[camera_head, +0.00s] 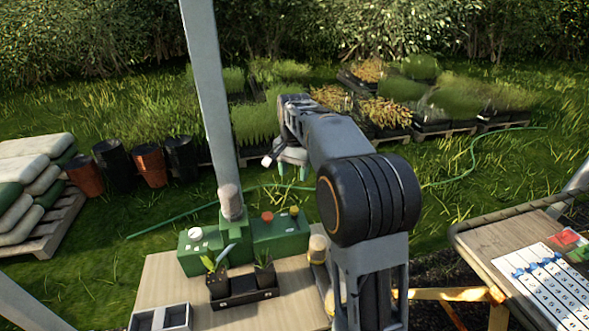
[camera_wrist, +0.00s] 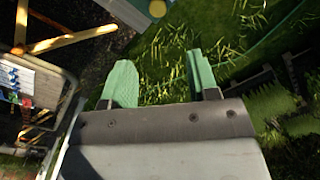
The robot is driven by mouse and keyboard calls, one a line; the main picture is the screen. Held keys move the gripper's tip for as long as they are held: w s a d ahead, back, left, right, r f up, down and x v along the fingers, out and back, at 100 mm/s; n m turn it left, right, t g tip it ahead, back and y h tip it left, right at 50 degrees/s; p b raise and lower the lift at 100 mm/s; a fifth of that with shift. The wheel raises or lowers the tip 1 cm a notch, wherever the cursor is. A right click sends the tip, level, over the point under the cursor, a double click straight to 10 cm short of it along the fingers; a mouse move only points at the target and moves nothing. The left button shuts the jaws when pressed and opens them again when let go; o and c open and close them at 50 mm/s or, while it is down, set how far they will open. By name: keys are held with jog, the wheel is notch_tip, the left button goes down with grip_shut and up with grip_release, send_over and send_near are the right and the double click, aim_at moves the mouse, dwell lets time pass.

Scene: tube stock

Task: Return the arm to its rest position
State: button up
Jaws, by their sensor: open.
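My arm rises from the lower right of the head view and reaches away over the far side of the wooden table (camera_head: 165,275). My gripper (camera_head: 292,173) hangs beyond the table, above the grass, with its green fingertips pointing down. In the wrist view my gripper (camera_wrist: 160,82) shows two green fingers spread apart with only grass between them. It is open and holds nothing. The table's far edge and part of the green box are near the top of the wrist view.
On the table stand a green control box (camera_head: 282,234) with knobs, a black tray (camera_head: 245,297) with potted seedlings, and a grey divided box (camera_head: 160,318). A grey post (camera_head: 208,80) rises left of my arm. A bench (camera_head: 490,245) with blue-marked labels is at right.

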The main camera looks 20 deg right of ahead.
jog(key=shift+r, duration=0.2)
dwell(0.4)
jog(key=s+a+f+n+t, duration=0.2)
jog(key=s+a+f+n, duration=0.1)
jog(key=s, duration=0.8)
jog(key=s+a+f+n+t, duration=0.1)
jog(key=s+a+f+n, duration=0.2)
jog(key=s+n, duration=0.3)
jog(key=s, duration=0.5)
jog(key=shift+t, duration=0.4)
jog(key=shift+a, duration=0.1)
jog(key=shift+c, duration=0.3)
